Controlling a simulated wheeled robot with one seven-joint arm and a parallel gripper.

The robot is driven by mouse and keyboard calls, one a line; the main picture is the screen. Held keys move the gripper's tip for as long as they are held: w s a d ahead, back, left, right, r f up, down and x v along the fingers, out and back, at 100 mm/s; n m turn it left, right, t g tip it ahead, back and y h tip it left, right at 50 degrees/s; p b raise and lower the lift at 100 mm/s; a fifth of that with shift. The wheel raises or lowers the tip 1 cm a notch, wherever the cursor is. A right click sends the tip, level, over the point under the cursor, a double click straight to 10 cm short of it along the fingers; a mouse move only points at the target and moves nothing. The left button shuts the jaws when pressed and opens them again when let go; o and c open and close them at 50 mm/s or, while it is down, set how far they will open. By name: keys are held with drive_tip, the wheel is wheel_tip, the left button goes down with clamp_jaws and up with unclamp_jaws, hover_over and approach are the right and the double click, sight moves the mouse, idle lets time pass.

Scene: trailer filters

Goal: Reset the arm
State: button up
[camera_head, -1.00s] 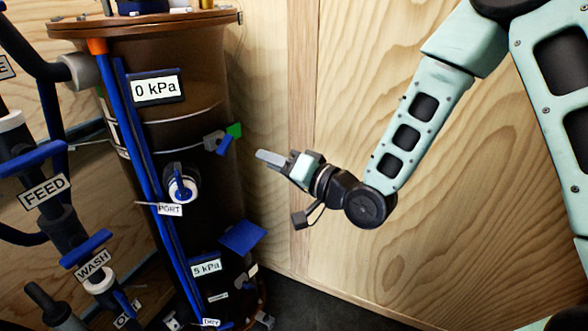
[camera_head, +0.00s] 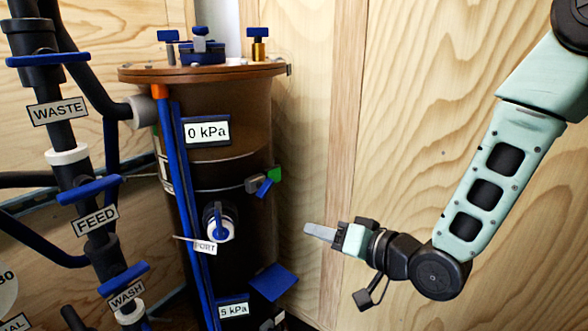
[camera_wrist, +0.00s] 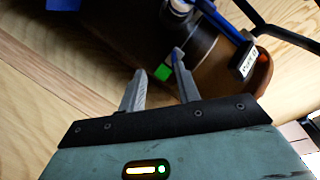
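My arm reaches in from the upper right of the head view, bent at the wrist. My gripper (camera_head: 318,232) points left toward the brown filter vessel (camera_head: 240,170) and stands apart from it, with nothing in its grasp. In the wrist view its two grey fingers (camera_wrist: 157,72) are spread with an empty gap between them. The vessel lies beyond the fingertips there, with a green-tipped valve (camera_wrist: 163,73) near the right finger. In the head view this small green and blue valve (camera_head: 268,181) is on the vessel's right side.
Pipes with blue handles stand at the left, with WASTE (camera_head: 57,111), FEED (camera_head: 96,220) and WASH (camera_head: 127,294) labels. A blue plate (camera_head: 273,282) juts from the vessel's lower right. Wooden wall panels (camera_head: 410,110) stand behind my arm. Open space surrounds my gripper.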

drive_tip(key=s+d+n+g+h, duration=0.2)
drive_tip(key=s+n+g+h, duration=0.25)
drive_tip(key=s, duration=0.75)
drive_tip(key=s+d+n+g+h, duration=0.3)
drive_tip(key=s+g+h, duration=0.3)
drive_tip(key=s, duration=0.6)
wheel_tip(320, 180, up, 19)
drive_tip(key=p, duration=1.8)
drive_tip(key=shift+s+r, duration=0.15)
